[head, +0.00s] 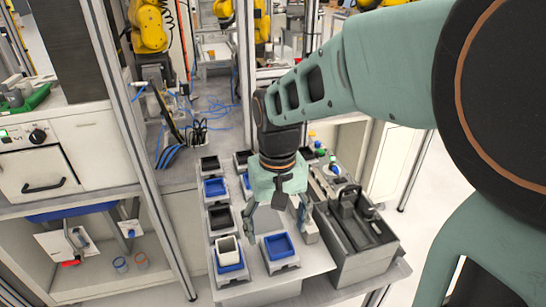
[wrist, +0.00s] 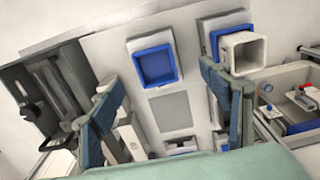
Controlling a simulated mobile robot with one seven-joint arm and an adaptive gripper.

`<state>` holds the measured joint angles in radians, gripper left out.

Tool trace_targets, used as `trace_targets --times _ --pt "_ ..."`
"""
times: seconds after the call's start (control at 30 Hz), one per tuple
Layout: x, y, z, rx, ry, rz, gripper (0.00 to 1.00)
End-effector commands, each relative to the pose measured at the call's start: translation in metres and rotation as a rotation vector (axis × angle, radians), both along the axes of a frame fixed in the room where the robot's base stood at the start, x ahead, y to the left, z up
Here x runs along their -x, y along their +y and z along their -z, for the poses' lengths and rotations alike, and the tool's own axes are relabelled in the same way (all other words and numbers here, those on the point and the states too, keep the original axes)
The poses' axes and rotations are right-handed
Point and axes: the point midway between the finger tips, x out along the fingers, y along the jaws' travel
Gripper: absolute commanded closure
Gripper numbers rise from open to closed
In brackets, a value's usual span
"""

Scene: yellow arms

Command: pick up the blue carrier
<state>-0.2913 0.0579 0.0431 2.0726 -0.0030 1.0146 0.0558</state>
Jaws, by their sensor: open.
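Several blue carriers sit on grey holders on the table. One empty square blue carrier (head: 279,246) is at the near middle of the table, and it also shows in the wrist view (wrist: 156,66). Another blue carrier (head: 230,266) to its left holds a white square cup (head: 227,247), which shows in the wrist view (wrist: 243,50). A further blue carrier (head: 215,187) sits farther back on the left. My gripper (head: 277,213) is open and empty, pointing down just behind and above the empty near carrier. In the wrist view its fingers (wrist: 165,105) are spread apart below that carrier.
A dark grey bin (head: 352,265) stands close to the right of my gripper. Black carriers (head: 222,218) sit in the left row. A metal frame post (head: 135,130) rises left of the table. A bare grey pad (wrist: 170,112) lies between my fingers in the wrist view.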

Motion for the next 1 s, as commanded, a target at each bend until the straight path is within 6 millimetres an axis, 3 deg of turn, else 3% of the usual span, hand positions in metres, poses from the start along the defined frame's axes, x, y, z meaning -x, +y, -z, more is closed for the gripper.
trace_targets --times 0.27,0.5,0.8,1.0 --pt "0.000 -0.003 0.024 0.000 0.001 0.000 0.29" --pt "-0.002 -0.007 0.059 0.000 0.001 0.000 0.29" --pt "-0.003 -0.006 0.065 -0.001 -0.004 0.000 0.29" --pt "-0.003 -0.006 0.065 -0.001 -0.004 0.000 0.49"
